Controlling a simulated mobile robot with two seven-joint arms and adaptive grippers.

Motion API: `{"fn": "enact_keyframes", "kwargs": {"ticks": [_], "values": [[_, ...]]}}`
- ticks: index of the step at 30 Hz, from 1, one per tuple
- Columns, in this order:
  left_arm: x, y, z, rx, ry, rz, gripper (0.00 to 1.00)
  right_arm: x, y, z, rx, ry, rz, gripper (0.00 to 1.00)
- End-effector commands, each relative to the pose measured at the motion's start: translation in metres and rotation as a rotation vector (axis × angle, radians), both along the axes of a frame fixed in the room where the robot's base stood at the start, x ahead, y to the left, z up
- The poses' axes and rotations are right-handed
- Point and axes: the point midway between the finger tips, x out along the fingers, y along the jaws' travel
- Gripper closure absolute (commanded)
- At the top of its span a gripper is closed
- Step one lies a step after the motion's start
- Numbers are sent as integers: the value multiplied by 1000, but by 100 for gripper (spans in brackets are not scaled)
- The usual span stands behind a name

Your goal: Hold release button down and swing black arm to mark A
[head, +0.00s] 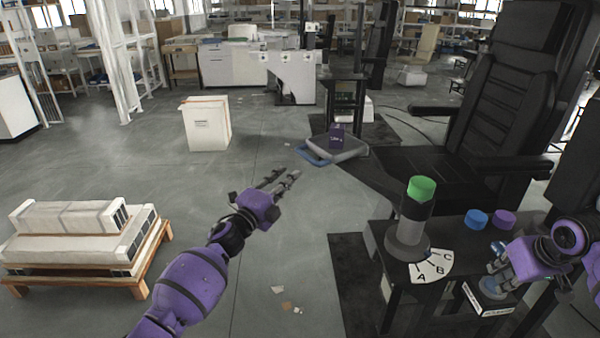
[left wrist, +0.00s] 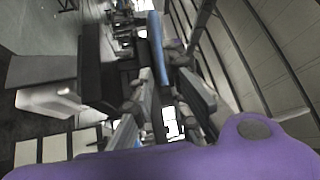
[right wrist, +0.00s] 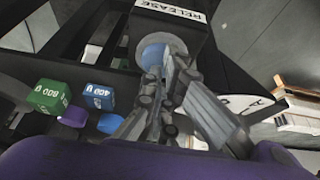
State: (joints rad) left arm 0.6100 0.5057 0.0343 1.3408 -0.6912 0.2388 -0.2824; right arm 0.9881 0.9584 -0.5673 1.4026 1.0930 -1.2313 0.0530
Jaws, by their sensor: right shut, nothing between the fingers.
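The post with a green cap (head: 421,188) and black upper part (head: 416,209) stands on a round grey base (head: 408,238) on the black table. I cannot clearly make out the arm's pointing direction. A white fan plate (head: 431,267) with marks A, B and C lies in front of the base. The release box (head: 488,305) is at the table's front right; its blue button (right wrist: 152,52) is partly hidden by my fingers. My right gripper (head: 490,272) is shut and empty, its fingertips over the button; contact is unclear. My left gripper (head: 286,179) is open and empty, left of the post.
A blue cylinder (head: 476,219) and a purple cylinder (head: 503,219) stand behind the release box. A black chair (head: 520,90) is behind the table. A pallet of long boxes (head: 75,245) is at left, a white carton (head: 206,125) farther back. Floor between is open.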

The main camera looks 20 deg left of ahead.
Motion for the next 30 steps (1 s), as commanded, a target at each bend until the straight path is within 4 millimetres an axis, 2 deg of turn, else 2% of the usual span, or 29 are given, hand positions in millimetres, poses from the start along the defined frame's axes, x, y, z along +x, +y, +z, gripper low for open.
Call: {"fn": "enact_keyframes", "kwargs": {"ticks": [1,3,7,11,15,21,25,30], "values": [[0,-12,1,-44,-6,-8,97,-1,0,-2,0,2,0,100],[0,-22,11,-172,-18,-24,100,-1,0,-2,0,2,0,100],[-3,-35,34,-459,-47,-70,100,-1,0,-2,0,2,0,100],[-8,-39,58,-767,-82,-123,100,-1,0,-2,0,2,0,100],[-14,-33,77,-1089,-124,-179,100,-1,0,-2,0,2,0,100],[-22,-15,90,-1536,-187,-253,100,-1,0,-2,0,2,0,100],[-26,0,89,-1823,-229,-297,100,-1,0,-2,0,2,0,100],[-30,17,76,-2192,-283,-344,100,-1,0,-2,0,2,0,100]]}}
